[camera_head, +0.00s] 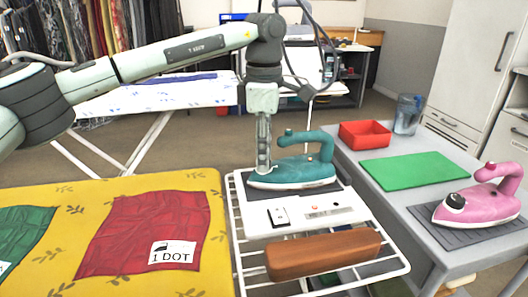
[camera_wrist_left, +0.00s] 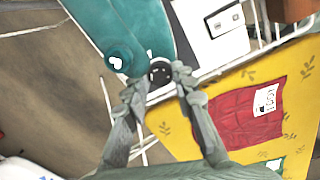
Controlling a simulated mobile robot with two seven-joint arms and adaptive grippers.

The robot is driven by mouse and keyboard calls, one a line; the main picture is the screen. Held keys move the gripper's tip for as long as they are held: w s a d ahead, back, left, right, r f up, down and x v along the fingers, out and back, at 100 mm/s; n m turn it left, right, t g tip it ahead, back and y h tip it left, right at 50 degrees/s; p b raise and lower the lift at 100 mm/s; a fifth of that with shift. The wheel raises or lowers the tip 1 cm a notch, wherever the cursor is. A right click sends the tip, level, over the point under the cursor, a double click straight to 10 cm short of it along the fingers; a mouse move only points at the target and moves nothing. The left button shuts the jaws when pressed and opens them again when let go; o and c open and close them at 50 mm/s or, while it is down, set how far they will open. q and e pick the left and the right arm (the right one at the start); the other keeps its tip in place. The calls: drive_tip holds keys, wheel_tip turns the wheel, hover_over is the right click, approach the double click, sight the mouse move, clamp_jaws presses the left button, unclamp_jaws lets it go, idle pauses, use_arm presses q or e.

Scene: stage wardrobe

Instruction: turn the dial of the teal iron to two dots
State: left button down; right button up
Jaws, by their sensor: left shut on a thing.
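The teal iron (camera_head: 305,172) stands on a dark pad on the white wire rack, its handle arching above the body. It also fills the upper left of the left wrist view (camera_wrist_left: 145,25). My left gripper (camera_head: 263,170) points down at the iron's left end. In the left wrist view its two fingers (camera_wrist_left: 159,80) are closed on the sides of the dark round dial (camera_wrist_left: 160,70). A small white mark sits beside the dial. The dial's setting is too small to read. In the head view the gripper hides the dial. My right gripper is not in view.
A red cloth (camera_head: 150,235) labelled "1 DOT" and a green cloth (camera_head: 22,232) lie on the yellow cover. A brown wooden block (camera_head: 322,254) lies on the rack. The grey table (camera_head: 375,205) at right holds a pink iron (camera_head: 480,203), green mat (camera_head: 414,170) and red tray (camera_head: 364,135).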

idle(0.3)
use_arm(q)
drive_tip(key=c, duration=1.2)
unclamp_jaws()
wheel_tip(320, 180, up, 12)
drive_tip(key=shift+r, duration=0.1)
drive_tip(key=shift+s, duration=0.1)
